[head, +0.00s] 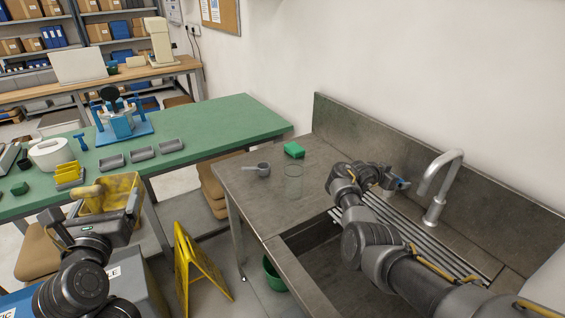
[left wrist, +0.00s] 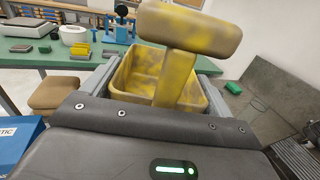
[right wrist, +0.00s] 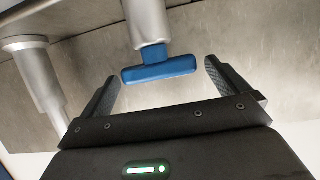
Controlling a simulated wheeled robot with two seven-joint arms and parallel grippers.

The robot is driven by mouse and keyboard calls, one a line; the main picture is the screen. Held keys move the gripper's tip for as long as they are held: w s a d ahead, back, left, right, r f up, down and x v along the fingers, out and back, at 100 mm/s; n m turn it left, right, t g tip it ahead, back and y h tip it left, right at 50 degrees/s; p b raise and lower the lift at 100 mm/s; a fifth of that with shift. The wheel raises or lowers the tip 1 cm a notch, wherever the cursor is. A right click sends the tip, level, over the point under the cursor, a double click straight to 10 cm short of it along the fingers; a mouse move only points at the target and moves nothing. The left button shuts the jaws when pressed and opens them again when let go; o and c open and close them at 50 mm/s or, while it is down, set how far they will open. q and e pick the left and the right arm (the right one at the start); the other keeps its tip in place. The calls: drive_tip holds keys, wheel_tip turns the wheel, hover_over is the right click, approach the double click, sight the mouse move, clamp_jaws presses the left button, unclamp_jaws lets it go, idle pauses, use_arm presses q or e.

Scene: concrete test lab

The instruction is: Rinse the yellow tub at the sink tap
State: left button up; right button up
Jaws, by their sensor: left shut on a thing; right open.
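The yellow tub (head: 122,187), smeared with brown dirt, is held by my left gripper (head: 105,212) in front of the green table. In the left wrist view the tub (left wrist: 135,75) sits between the shut fingers, with a thick T-shaped handle (left wrist: 190,30) rising toward the camera. The metal tap (head: 440,185) stands at the back of the sink (head: 325,262). My right gripper is open at the tap's blue lever (head: 403,184). In the right wrist view the blue lever (right wrist: 160,72) lies between the spread fingers, with gaps on both sides. No water shows.
A yellow floor sign (head: 195,270) and a green bucket (head: 273,275) stand below. The green table (head: 215,125) holds several items.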

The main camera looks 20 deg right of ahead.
sight(88, 187)
use_arm(q)
drive_tip(key=shift+s, duration=0.1)
drive_tip(key=shift+r, duration=0.1)
use_arm(e)
drive_tip(key=c, duration=0.9)
use_arm(q)
wheel_tip(88, 187, up, 6)
drive_tip(key=p, duration=0.6)
drive_tip(key=shift+r+p, duration=0.25)
drive_tip(key=shift+p, duration=0.1)
use_arm(e)
drive_tip(key=n+t, duration=0.1)
drive_tip(key=t, duration=0.1)
drive_tip(key=n+t+y, duration=0.1)
drive_tip(key=shift+s+d+r+n, duration=0.2)
drive_tip(key=shift+s+r+n, duration=0.05)
drive_tip(key=shift+r+n, duration=0.1)
drive_tip(key=shift+c, duration=0.2)
drive_tip(key=shift+f+n+t+p, duration=0.2)
drive_tip(key=shift+n+t+p, duration=0.15)
drive_tip(key=shift+t, duration=0.05)
use_arm(q)
drive_tip(key=shift+r, duration=0.25)
use_arm(e)
drive_tip(key=shift+w, duration=0.1)
drive_tip(key=o, duration=0.9)
drive_tip(key=shift+f, duration=0.1)
drive_tip(key=shift+o, duration=0.2)
drive_tip(key=shift+a, duration=0.15)
